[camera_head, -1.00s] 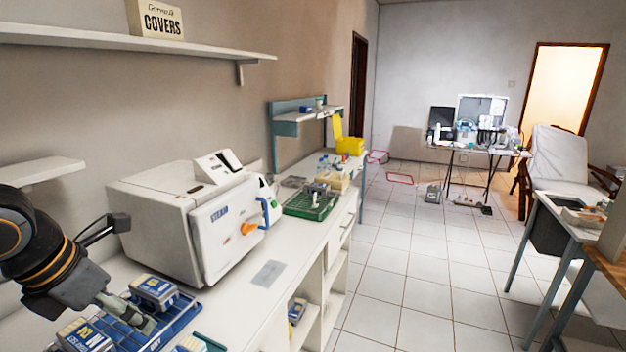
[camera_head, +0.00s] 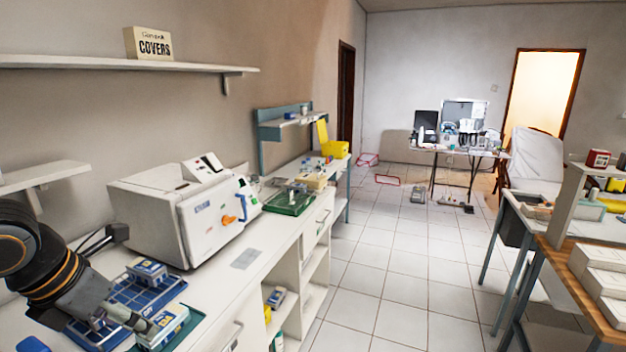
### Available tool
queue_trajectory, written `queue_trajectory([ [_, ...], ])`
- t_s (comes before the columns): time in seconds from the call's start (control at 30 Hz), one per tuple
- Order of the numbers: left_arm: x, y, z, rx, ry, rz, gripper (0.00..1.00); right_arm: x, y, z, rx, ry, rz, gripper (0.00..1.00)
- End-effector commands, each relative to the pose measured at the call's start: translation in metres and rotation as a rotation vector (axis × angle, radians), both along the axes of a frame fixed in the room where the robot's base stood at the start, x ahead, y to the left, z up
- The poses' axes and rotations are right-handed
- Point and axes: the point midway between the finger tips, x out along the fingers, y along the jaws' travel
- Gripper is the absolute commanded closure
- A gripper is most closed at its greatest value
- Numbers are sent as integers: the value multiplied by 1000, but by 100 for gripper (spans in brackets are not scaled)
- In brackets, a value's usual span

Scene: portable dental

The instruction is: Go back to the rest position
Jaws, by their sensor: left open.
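My left gripper (camera_head: 134,325) is at the lower left, pointing down and right over the white counter. It is open, with its fingertips close to a blue-and-white box (camera_head: 165,326) on a green tray (camera_head: 190,331). I cannot tell whether they touch. Another blue-and-white box (camera_head: 147,271) sits on the blue rack (camera_head: 131,290) behind the gripper. My right gripper is not in view.
A white sterilizer (camera_head: 158,212) stands on the counter (camera_head: 262,262) beyond the gripper, below wall shelves (camera_head: 120,65). A green tray (camera_head: 290,202) lies farther along. A wooden-topped table (camera_head: 575,270) stands at the right. The tiled floor (camera_head: 400,265) between is open.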

Motion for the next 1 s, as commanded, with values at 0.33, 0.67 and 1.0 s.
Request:
queue_trajectory([
  [0.33, 16, -15, -71, -180, 59, 375, 26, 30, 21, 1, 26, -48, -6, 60],
  [0.67, 11, -51, -185, -566, 180, 1213, 26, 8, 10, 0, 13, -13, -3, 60],
  [1.0, -49, -62, -280, -1013, 244, 2490, 26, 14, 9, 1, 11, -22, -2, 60],
])
